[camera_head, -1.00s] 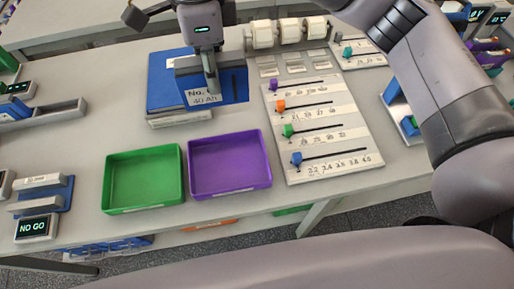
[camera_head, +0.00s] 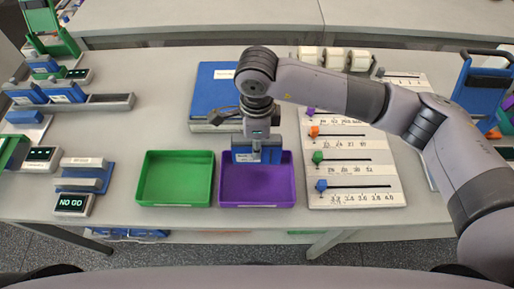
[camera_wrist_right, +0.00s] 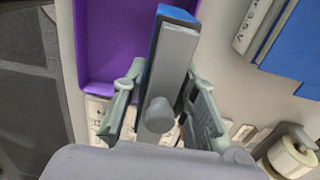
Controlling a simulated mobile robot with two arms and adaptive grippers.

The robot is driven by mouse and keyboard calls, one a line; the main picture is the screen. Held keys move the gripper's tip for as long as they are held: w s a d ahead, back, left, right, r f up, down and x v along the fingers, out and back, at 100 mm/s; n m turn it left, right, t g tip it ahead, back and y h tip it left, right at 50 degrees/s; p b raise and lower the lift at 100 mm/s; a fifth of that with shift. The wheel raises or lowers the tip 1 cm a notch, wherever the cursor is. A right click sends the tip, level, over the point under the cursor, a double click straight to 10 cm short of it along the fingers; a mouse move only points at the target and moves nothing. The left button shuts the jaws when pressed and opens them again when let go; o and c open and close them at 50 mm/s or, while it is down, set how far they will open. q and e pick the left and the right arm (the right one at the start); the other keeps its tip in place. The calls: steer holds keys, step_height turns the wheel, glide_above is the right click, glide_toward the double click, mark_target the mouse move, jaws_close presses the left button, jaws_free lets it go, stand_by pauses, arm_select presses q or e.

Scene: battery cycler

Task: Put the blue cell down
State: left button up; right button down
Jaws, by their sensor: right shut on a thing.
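The blue cell (camera_head: 242,156), with a grey side and a pale label, is held in my right gripper (camera_head: 257,150) at the far part of the purple tray (camera_head: 258,190). I cannot tell from the head view whether its bottom touches the tray floor. In the right wrist view, the cell (camera_wrist_right: 172,65) stands between the gripper's two fingers (camera_wrist_right: 163,108), with the purple tray (camera_wrist_right: 98,45) beside and beneath it. A round grey knob shows at its near end. My left gripper is not in view.
A green tray (camera_head: 175,180) adjoins the purple one on the left. A slider board (camera_head: 352,180) stands close on the right. A blue pad (camera_head: 212,88) lies behind. A NO GO display (camera_head: 72,203) and other blue cells are at left.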

step_height(320, 180, down, 3)
steer(key=shift+f+p, duration=0.1)
steer(key=shift+p, duration=0.35)
steer(key=shift+f, duration=0.1)
steer(key=shift+f+b, duration=0.2)
steer(key=shift+b, duration=0.15)
steer(key=c, duration=1.3)
jaws_free()
